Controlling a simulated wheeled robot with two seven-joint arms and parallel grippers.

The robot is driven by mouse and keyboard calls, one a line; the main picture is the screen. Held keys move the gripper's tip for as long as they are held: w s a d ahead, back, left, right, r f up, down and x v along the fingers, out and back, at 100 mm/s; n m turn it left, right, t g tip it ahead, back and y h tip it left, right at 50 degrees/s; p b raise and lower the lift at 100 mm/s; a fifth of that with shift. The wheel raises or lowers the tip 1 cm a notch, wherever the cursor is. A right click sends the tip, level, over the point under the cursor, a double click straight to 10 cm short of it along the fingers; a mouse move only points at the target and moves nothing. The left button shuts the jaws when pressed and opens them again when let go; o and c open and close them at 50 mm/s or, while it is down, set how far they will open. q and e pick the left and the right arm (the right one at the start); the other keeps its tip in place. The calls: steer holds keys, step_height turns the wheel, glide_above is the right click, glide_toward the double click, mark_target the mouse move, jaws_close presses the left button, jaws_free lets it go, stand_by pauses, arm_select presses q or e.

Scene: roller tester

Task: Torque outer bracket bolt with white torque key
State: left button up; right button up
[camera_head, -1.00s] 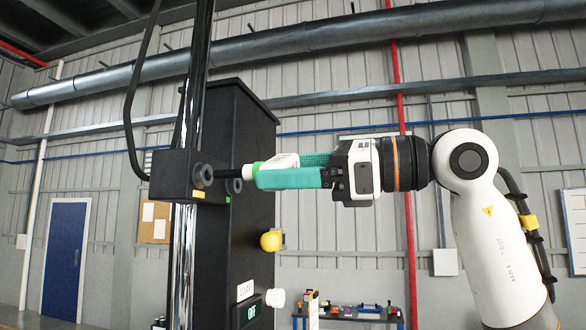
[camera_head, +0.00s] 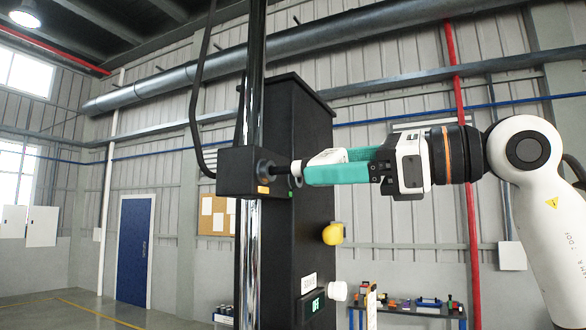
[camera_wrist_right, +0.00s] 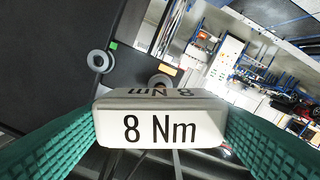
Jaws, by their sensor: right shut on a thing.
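My right gripper (camera_head: 340,168), with green finger pads, is shut on the white torque key (camera_head: 327,157). In the right wrist view the key (camera_wrist_right: 160,128) shows its "8 Nm" label between the pads. Its dark shaft (camera_head: 284,168) points left, level, at the orange-tagged bolt (camera_head: 265,170) on the black bracket (camera_head: 236,172). The shaft tip is at this bolt's ring; I cannot tell whether it is seated. In the wrist view the key partly covers this bolt (camera_wrist_right: 160,80). A second bolt (camera_wrist_right: 100,61), beside a green tag, is uncovered. My left gripper is not in view.
A black column (camera_head: 290,120) stands behind the key, with a yellow knob (camera_head: 333,234), a white knob (camera_head: 338,291) and a display reading OFF (camera_head: 313,305). A bench with small items (camera_head: 410,312) is at the lower right. A chrome post (camera_head: 247,260) runs below the bracket.

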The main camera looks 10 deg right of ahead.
stand_by(0.5)
steer(key=m+b, duration=0.1)
steer(key=m, duration=0.2)
steer(key=shift+m, duration=1)
steer(key=shift+m+b, duration=0.35)
steer(key=shift+m, duration=0.35)
steer(key=shift+n, duration=0.3)
steer(key=shift+s+d, duration=0.15)
steer(key=shift+d, duration=0.05)
steer(key=shift+v, duration=1.15)
